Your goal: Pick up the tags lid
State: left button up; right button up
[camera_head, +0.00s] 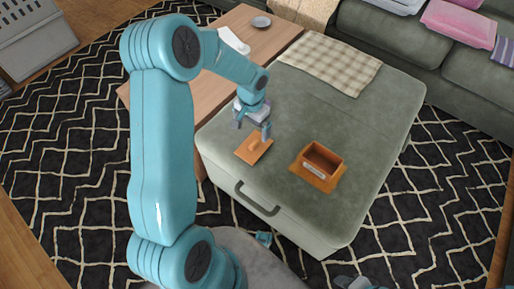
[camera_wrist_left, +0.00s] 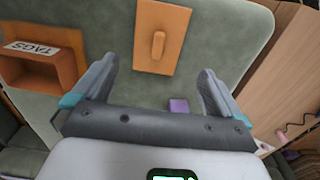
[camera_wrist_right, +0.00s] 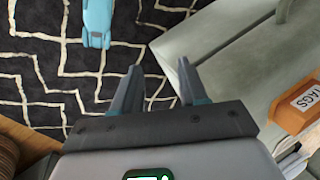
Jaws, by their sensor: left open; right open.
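The tags lid (camera_head: 254,148) is a flat orange-brown board with a raised handle, lying on the green ottoman (camera_head: 340,130). It also shows in the left wrist view (camera_wrist_left: 148,50), with its handle upright in the picture. The tags box (camera_head: 322,162) is open, orange-brown, with a white label; it stands right of the lid. Its label reads TAGS in the left wrist view (camera_wrist_left: 30,68). My left gripper (camera_head: 254,127) is open and empty just above and behind the lid, apart from it. My right gripper (camera_wrist_right: 160,85) is open and empty, low beside the ottoman over the rug.
A checked cloth (camera_head: 330,63) lies at the ottoman's back. A small purple thing (camera_wrist_left: 179,105) sits on the ottoman between the left fingers in the wrist view. A wooden table (camera_head: 205,95) adjoins the ottoman on the left. A green sofa (camera_head: 405,40) stands behind.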

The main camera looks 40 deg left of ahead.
pick_arm(q)
send_over(254, 143)
jog(key=f, duration=0.4)
jog(key=shift+s+a+f+b, duration=0.2)
jog(key=shift+s+b, duration=0.1)
jog(key=shift+b, duration=0.05)
jog(key=f, duration=0.2)
jog(key=f+b, duration=0.1)
jog(key=f, duration=0.2)
jog(key=shift+w+d+f+b, duration=0.15)
jog(key=shift+w+f+b, duration=0.15)
jog(key=shift+r, duration=0.1)
jog(key=c, duration=0.8)
